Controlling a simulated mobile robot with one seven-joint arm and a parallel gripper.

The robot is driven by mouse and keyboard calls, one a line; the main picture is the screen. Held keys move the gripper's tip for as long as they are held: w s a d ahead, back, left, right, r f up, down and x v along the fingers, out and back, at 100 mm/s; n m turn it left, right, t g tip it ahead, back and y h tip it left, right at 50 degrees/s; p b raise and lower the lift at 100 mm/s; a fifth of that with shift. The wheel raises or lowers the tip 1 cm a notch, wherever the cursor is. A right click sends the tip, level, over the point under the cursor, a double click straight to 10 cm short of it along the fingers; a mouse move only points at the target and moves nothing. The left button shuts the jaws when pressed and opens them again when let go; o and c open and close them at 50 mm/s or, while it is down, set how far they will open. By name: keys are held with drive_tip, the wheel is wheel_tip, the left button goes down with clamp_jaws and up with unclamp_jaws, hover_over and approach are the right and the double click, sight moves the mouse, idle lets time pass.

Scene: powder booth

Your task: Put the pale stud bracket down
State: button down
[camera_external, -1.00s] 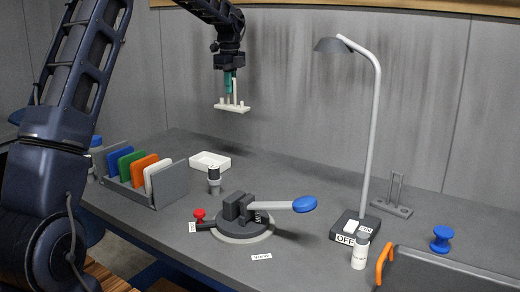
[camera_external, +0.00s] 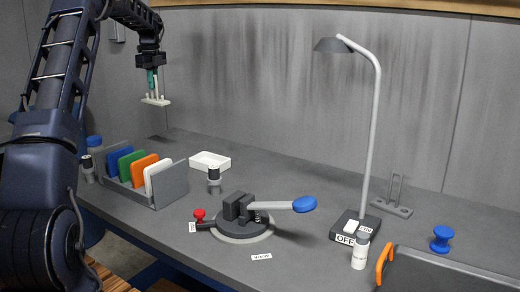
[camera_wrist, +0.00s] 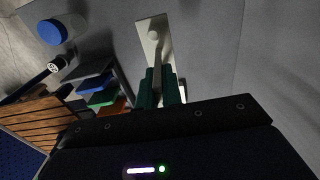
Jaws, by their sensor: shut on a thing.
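The pale stud bracket (camera_external: 156,101) is a flat off-white plate with upright studs. My gripper (camera_external: 152,82) has teal fingers and is shut on one of its studs, holding the bracket in the air. In the external view the bracket hangs above the back left of the bench, plate downward. In the wrist view the bracket (camera_wrist: 152,38) sticks out beyond the teal fingers of my gripper (camera_wrist: 162,80), with a round stud top visible on it. Part of the bracket is hidden behind the fingers.
Below stand a rack (camera_external: 172,186) of coloured plates and a white tray (camera_external: 210,156). A small dark-capped bottle (camera_external: 214,180), a vise (camera_external: 240,216), a lamp (camera_external: 368,130) and a grey fixture with uprights (camera_external: 392,208) stand farther right. The bench's back middle is clear.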

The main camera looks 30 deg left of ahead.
wheel_tip(320, 180, down, 19)
drive_tip(key=shift+f, duration=0.15)
idle(0.5)
drive_tip(key=shift+f, duration=0.15)
drive_tip(key=c, duration=1.6)
unclamp_jaws()
drive_tip(key=shift+o, duration=0.2)
